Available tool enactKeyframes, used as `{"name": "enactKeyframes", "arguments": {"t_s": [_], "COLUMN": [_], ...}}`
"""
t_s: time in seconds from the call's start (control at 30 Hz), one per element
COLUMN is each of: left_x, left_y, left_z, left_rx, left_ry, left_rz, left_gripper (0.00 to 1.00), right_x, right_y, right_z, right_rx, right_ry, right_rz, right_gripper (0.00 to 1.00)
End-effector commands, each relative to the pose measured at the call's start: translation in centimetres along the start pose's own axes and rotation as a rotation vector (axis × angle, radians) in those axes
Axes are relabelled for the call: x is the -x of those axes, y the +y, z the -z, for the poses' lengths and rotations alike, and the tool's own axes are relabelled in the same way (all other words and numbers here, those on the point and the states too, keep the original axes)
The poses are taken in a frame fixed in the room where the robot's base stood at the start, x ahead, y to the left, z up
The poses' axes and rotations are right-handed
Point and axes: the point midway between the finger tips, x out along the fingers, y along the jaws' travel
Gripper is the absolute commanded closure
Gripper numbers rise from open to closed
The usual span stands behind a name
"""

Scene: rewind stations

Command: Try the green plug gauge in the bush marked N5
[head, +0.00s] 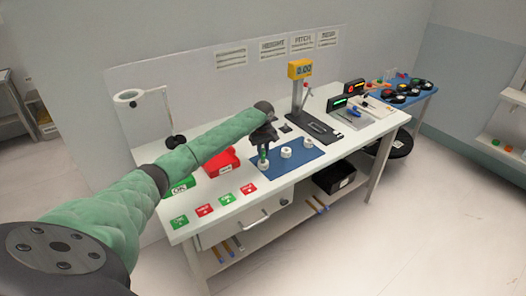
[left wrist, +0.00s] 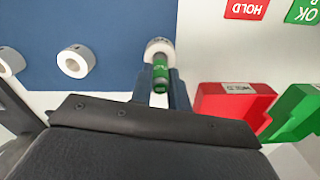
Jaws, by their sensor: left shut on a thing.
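My left gripper (head: 264,146) is shut on the green plug gauge (left wrist: 160,72), which points down at the blue mat (head: 312,158). In the left wrist view the gauge sits between the two fingers of my left gripper (left wrist: 161,88). Its far end meets the opening of a white bush (left wrist: 160,46); I cannot tell whether it is inside or just above. Two more white bushes, the middle one (head: 286,152) and the far one (head: 307,142), stand on the mat in a row. The marks on the bushes are too small to read.
A red tray (head: 221,164) and a green OK tray (head: 181,187) lie left of the mat. Several red and green cards (head: 225,198) line the front edge. A gauge stand with a yellow display (head: 300,69) stands behind the mat. A lamp arm is at the back left.

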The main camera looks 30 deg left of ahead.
Motion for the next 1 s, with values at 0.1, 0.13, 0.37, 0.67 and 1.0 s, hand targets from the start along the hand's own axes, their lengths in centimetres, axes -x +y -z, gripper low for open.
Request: {"name": "enactKeyframes", "arguments": {"t_s": [0.1,0.13,0.37,0.67,1.0], "left_x": [-0.1,-0.2,-0.4,-0.8,-1.2], "left_y": [0.0,0.0,0.0,0.0,0.0], "left_z": [0.0,0.0,0.0,0.0,0.0], "left_rx": [0.0,0.0,0.0,0.0,0.0], "left_ry": [0.0,0.0,0.0,0.0,0.0], "left_rz": [0.0,0.0,0.0,-0.001,-0.001], "left_gripper": [1.0,1.0,1.0,1.0,1.0], "right_x": [0.0,0.0,0.1,0.1,0.2], "right_y": [0.0,0.0,0.0,0.0,0.0], "right_z": [0.0,0.0,0.0,0.0,0.0], "right_rx": [0.0,0.0,0.0,0.0,0.0], "right_ry": [0.0,0.0,0.0,0.0,0.0], "right_rz": [0.0,0.0,0.0,0.0,0.0], "right_gripper": [0.64,0.64,0.64,0.64,0.64]}}
